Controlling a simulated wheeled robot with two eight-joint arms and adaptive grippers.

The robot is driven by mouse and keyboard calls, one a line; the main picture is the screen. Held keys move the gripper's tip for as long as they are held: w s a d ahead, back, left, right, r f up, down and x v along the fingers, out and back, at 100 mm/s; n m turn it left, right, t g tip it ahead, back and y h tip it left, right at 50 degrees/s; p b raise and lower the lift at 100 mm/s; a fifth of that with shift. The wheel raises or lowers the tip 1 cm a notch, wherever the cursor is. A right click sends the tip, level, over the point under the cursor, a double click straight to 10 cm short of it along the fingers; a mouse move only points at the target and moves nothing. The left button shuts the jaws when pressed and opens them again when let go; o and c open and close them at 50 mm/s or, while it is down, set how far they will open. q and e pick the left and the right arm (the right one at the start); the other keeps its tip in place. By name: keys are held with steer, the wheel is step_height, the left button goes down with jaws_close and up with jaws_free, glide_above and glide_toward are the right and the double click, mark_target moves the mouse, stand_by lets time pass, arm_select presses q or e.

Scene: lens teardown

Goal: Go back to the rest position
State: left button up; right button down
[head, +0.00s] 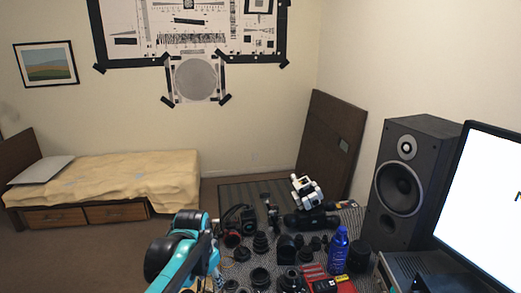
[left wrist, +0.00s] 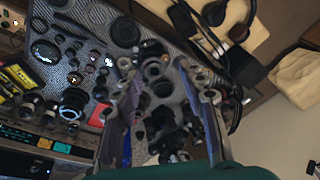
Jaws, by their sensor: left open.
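My left arm, teal and black, rises at the bottom of the head view over the left part of the worktable. Its gripper (left wrist: 154,66) shows in the left wrist view with its two fingers apart. Nothing is visibly held between them. Behind the fingers lies the grey patterned table top (left wrist: 185,95) with many dark lens parts. The fingers hide some of these parts. My right gripper is in neither view.
Dark lens parts (head: 260,277) crowd the table beside my arm. A blue bottle (head: 338,252), a red item (head: 318,274), a white device (head: 307,191), a speaker (head: 402,185) and a monitor (head: 490,195) stand to the right. A bed (head: 135,175) is at the far left.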

arm_select(q)
steer(key=s+a+f+n+t, duration=0.2)
steer(key=s+n, duration=0.4)
steer(key=s, duration=1.2)
steer(key=a+t, duration=0.1)
steer(key=t, duration=0.1)
steer(key=shift+f+t, duration=0.15)
steer(key=shift+t, duration=0.15)
steer(key=shift+a, duration=0.1)
stand_by(0.4)
